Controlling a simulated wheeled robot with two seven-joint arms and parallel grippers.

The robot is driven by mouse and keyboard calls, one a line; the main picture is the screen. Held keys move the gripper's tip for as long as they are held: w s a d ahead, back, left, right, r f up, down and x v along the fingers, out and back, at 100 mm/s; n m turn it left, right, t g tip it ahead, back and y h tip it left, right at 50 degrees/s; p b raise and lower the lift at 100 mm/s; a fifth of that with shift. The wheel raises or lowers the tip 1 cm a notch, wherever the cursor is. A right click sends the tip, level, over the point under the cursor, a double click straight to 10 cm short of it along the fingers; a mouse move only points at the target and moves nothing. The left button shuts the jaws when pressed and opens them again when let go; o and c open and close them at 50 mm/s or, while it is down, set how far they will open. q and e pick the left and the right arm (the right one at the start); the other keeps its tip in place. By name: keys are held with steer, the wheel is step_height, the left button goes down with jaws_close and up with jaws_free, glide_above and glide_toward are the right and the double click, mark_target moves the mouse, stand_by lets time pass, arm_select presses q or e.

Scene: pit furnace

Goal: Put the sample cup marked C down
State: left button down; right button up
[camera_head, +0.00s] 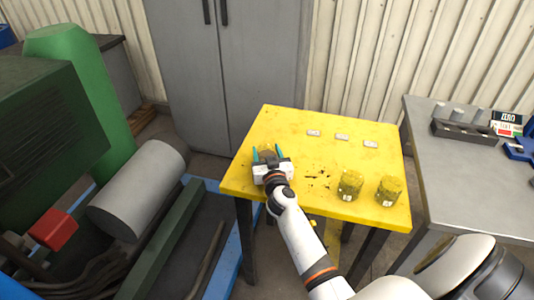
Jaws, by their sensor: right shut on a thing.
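My right gripper (267,153) is over the left part of the yellow table (300,117), its teal fingers shut on a small dark-yellow sample cup (267,154). The gripper and wrist hide most of this cup. Its mark does not show, and I cannot tell whether its base touches the tabletop. Two similar yellow cups stand upright near the table's front right, one on the left (350,183) and one on the right (388,190). Each has a small white label too small to read. My left gripper is not in view.
Three small white tags, left (313,132), middle (342,137) and right (370,144), lie in a row farther back on the table. A grey bench (450,165) with a dark rack (465,132) stands at the right. A grey cabinet (230,60) stands behind.

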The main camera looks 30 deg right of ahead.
steer(key=o, duration=1)
steer(key=shift+f, duration=0.1)
steer(key=v, duration=1.2)
steer(key=shift+a+b, duration=0.1)
steer(key=shift+b, duration=0.3)
